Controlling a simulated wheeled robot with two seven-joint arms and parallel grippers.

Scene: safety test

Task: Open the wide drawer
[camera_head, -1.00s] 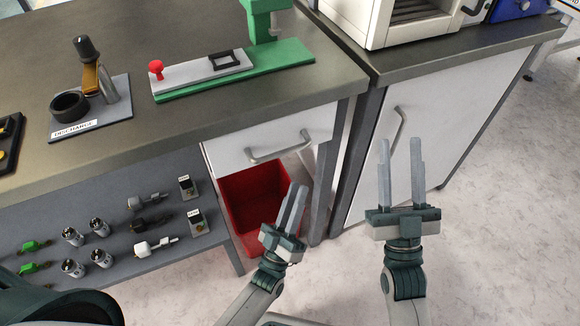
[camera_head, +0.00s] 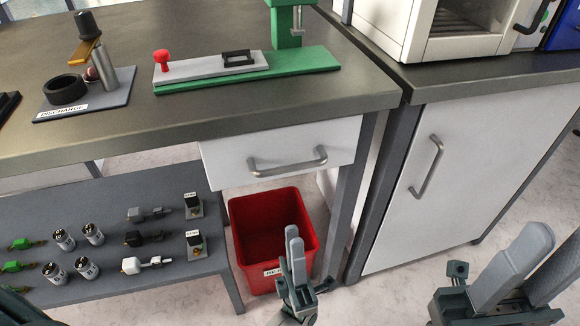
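The wide drawer (camera_head: 228,160) is a white front under the dark worktop, in the middle of the head view. It looks closed. Its grey bar handle (camera_head: 290,167) runs across the front. My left gripper (camera_head: 295,238) is below the handle, in front of the red bin, and apart from the drawer. Its fingers point up and overlap edge-on, so their gap is hidden. My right gripper (camera_head: 535,255) is at the lower right, in front of the white cabinet. Its two fingers are spread and nothing shows between them. Neither gripper touches the handle.
A red bin (camera_head: 240,215) stands under the drawer. A white cabinet door (camera_head: 480,150) with an upright handle is to the right. A grey lower shelf (camera_head: 120,195) holds several small parts. A green fixture (camera_head: 310,62) and a discharge stand (camera_head: 112,98) are on the worktop (camera_head: 200,120).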

